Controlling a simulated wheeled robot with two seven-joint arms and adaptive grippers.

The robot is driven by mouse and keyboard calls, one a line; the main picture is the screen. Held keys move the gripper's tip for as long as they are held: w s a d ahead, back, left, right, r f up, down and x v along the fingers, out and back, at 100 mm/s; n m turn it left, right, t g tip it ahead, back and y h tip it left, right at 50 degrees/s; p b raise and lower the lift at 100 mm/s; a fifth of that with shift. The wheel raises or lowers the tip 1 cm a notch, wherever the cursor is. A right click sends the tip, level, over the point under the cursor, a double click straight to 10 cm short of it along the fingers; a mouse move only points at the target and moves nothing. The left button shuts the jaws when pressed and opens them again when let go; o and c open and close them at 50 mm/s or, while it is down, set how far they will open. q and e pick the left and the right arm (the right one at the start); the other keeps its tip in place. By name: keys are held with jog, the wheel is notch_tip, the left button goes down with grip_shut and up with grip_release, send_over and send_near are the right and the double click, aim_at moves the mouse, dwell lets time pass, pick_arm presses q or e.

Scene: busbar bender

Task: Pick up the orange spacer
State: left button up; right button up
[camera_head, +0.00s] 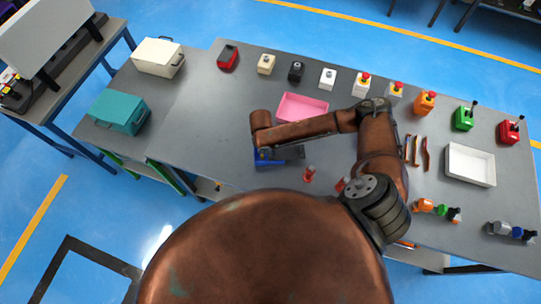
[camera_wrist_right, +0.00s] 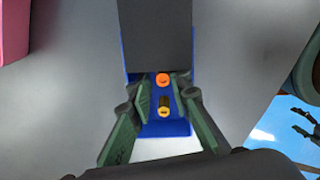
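In the right wrist view, an orange round piece (camera_wrist_right: 162,79), likely the spacer, sits in a blue fixture (camera_wrist_right: 178,128) against a dark block (camera_wrist_right: 155,35). A brass-coloured pin (camera_wrist_right: 165,106) stands just below it in the picture. My right gripper (camera_wrist_right: 164,88) has its two green-grey fingers apart, one on each side of the orange piece, with gaps visible. In the head view, the blue fixture (camera_head: 268,163) shows under my right wrist, which hides the gripper and the orange piece there. My left gripper is not in view.
A pink tray (camera_head: 303,107) lies behind the fixture. A red piece (camera_head: 309,174) stands to its right. A white tray (camera_head: 470,165) and small coloured parts (camera_head: 424,205) are farther right. Several button boxes (camera_head: 363,84) line the back edge. The grey table (camera_head: 195,120) is clear at left.

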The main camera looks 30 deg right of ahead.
jog(key=c, duration=0.3)
jog(key=shift+c, duration=0.2)
jog(key=shift+r, duration=0.1)
